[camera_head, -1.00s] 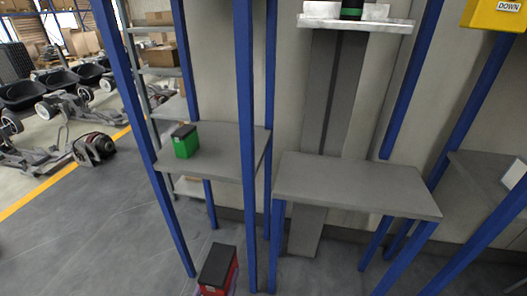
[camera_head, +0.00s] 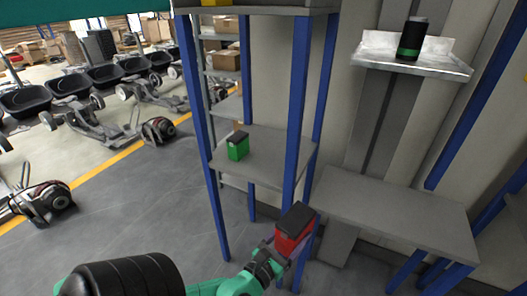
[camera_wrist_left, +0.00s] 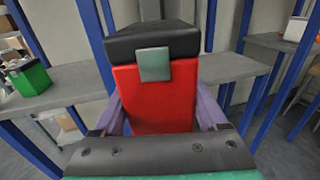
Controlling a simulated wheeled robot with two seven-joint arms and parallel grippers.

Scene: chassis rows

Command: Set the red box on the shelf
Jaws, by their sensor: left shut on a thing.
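The red box (camera_head: 292,232) has a black top and hangs in the air in front of a blue post in the head view. My left gripper (camera_head: 283,255) is shut on it from below left. In the left wrist view the red box (camera_wrist_left: 155,95) fills the middle, upright between the purple fingers of my left gripper (camera_wrist_left: 160,112). A grey shelf (camera_head: 395,212) lies to the right of the box. Another grey shelf (camera_head: 265,168) to the left bears a green box (camera_head: 237,146) with a dark top. My right gripper is not in view.
Blue posts (camera_head: 297,110) stand between and around the shelves. A higher metal ledge (camera_head: 415,64) holds a black and green cylinder (camera_head: 411,40). The right grey shelf is bare. Open floor (camera_head: 130,210) lies to the left.

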